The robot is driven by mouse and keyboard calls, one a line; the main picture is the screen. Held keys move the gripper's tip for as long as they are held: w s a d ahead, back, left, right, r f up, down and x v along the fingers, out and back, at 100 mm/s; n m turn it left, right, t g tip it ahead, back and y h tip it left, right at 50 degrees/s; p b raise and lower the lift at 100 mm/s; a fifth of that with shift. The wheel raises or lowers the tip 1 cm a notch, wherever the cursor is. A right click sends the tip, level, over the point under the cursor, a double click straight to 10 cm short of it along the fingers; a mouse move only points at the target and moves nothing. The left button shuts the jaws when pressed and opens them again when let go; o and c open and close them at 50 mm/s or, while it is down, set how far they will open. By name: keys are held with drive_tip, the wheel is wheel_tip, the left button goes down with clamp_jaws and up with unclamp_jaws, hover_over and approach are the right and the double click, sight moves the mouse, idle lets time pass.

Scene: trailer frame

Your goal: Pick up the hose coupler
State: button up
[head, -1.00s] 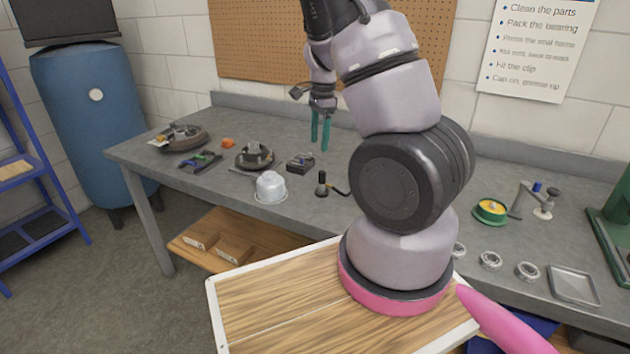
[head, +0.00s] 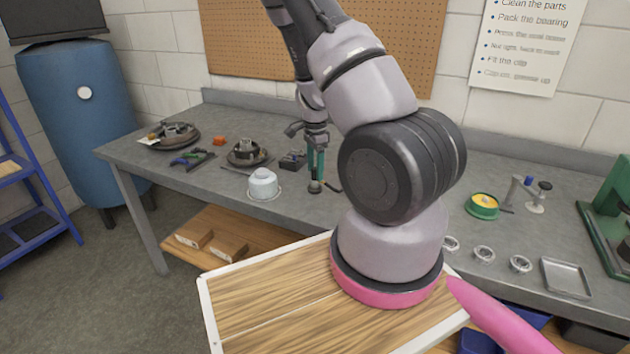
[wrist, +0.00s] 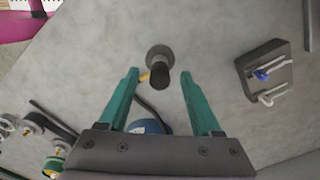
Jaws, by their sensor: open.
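The hose coupler (head: 315,187) is a small dark upright cylinder on a wider round foot, standing on the grey workbench. In the wrist view the coupler (wrist: 160,60) lies between and just beyond the fingertips, with a yellowish bit at its side and a dark curved hose trailing toward the palm. My gripper (head: 316,176) points down with its green fingers at the coupler. In the wrist view my gripper (wrist: 158,75) is open, with a visible gap on each side of the coupler. Contact cannot be told.
The workbench (head: 380,245) holds a white tub (head: 263,184) left of the coupler and a small black block (head: 293,160) behind-left. A hub on a dark disc (head: 246,153) stands farther left. Metal rings (head: 484,254) and a metal tray (head: 565,278) lie right.

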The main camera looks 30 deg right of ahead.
sight(315, 168)
drive_tip(key=shift+f, duration=0.3)
clamp_jaws()
wheel_tip(315, 168, up, 13)
drive_tip(key=shift+r, duration=0.15)
idle(0.7)
